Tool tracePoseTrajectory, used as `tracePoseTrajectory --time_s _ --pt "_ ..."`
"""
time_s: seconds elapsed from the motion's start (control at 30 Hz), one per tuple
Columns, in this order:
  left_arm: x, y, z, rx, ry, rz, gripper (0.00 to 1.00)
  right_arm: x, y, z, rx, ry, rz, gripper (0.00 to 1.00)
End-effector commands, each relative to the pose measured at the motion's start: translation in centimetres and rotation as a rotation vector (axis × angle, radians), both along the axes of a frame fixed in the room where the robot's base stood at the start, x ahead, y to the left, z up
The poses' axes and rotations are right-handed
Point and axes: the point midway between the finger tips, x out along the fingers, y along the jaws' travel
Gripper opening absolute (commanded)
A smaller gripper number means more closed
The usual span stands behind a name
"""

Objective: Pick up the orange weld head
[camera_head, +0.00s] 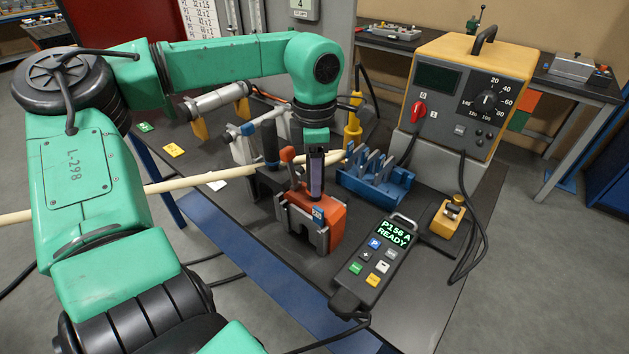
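The orange weld head (332,218) sits upright in a grey cradle (308,236) on the dark workbench, near the middle of the head view. It has an orange knob and dark parts on top. My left arm reaches over from the left, and its wrist points down above the weld head. My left gripper (316,172) is at the top of the weld head, with a dark finger with a purplish face in front of its upper part. The other finger is not clear, so I cannot tell its opening or whether it touches. My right gripper is not in view.
A handheld controller (372,262) reading "P156 A READY" lies right of the weld head. A blue rack (375,182), a yellow switch box (447,216) and a yellow-grey power unit (470,95) stand farther right. A pale rod (190,180) crosses the bench's left side. Cables hang at right.

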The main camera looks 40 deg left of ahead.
Motion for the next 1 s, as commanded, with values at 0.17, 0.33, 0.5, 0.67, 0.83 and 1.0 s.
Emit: tracePoseTrajectory --time_s 0.17,0.33,0.5,0.67,0.83,1.0 --pt "0.01 0.01 0.04 0.000 0.000 0.000 0.00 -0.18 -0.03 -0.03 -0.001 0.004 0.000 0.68" --pt "0.01 0.01 0.06 0.000 0.000 0.000 0.00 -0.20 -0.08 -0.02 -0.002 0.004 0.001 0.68" --pt "0.03 0.01 0.09 0.000 -0.001 0.000 0.00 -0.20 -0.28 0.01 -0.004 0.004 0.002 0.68" --pt "0.03 0.01 0.10 0.000 -0.001 0.001 0.00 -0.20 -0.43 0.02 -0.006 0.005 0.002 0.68" --pt "0.03 0.02 0.12 0.000 -0.001 0.001 0.00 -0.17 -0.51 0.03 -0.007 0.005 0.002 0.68" --pt "0.05 0.02 0.14 0.001 -0.002 0.001 0.00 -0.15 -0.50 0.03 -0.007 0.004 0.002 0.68"
